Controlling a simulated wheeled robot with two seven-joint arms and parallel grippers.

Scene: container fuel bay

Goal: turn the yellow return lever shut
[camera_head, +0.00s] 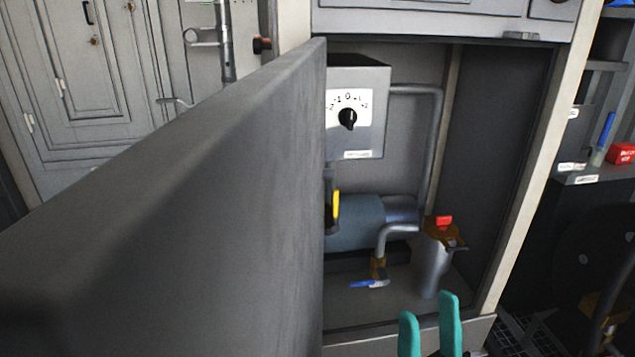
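The yellow return lever (335,207) stands near upright inside the open cabinet, on a pipe just right of the open door's edge. The door partly hides its mount. My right gripper (429,318) has teal fingers and is at the bottom of the view, in front of the cabinet's lower edge. Its fingers are apart with nothing seen between them. It is below and to the right of the yellow lever, not touching it. My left gripper is not in view.
The grey cabinet door (230,210) fills the left foreground. Inside are a dial box (372,135), a blue-grey cylinder (355,222), a blue lever (369,284) and a metal canister (433,265) with a red top. Shelves with a red box (621,153) stand at right.

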